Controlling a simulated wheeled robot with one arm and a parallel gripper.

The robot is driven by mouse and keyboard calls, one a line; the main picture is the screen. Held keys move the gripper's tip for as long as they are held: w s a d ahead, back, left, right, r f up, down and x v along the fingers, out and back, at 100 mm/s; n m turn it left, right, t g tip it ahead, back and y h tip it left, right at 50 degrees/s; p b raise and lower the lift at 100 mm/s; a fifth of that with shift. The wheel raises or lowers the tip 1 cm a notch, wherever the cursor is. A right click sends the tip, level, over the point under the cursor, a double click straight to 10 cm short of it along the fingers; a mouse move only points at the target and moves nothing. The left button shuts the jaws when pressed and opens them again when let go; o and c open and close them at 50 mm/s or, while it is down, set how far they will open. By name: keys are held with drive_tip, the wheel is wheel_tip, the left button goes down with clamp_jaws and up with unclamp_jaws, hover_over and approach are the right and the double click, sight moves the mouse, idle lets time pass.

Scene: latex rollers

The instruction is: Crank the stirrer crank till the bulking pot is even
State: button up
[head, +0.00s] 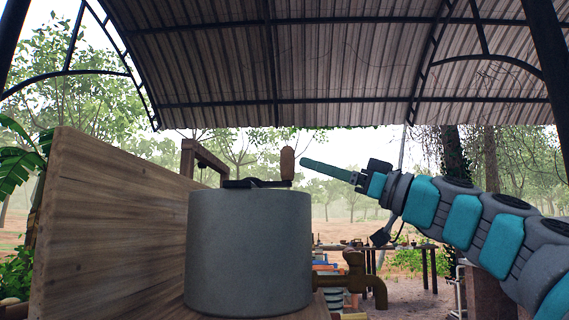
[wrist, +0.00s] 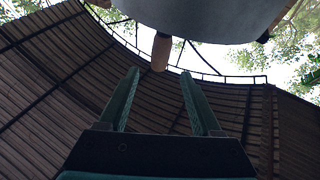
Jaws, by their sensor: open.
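The bulking pot (head: 249,250) is a grey cylinder standing on a wooden bench, with a brown tap (head: 358,279) low on its right side. The stirrer crank (head: 252,183) is a dark arm across the pot's top, with an upright wooden handle (head: 287,164) at its right end. My gripper (head: 304,162) reaches in from the right, its fingers pointing left at the handle, with a small gap apparent. In the wrist view my gripper (wrist: 158,78) is open and empty; the handle (wrist: 161,52) shows just beyond and between the fingertips. The pot's inside is hidden.
A tall wooden board (head: 110,225) stands left of the pot. A wooden frame (head: 205,160) rises behind it. A table (head: 420,252) with small items is farther back. The air above the pot is clear below the corrugated roof (head: 330,60).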

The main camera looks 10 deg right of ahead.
sight(288, 181)
drive_tip(key=shift+p+x, duration=1)
drive_tip(key=shift+x, duration=2.95)
drive_tip(key=shift+c, duration=0.3)
clamp_jaws()
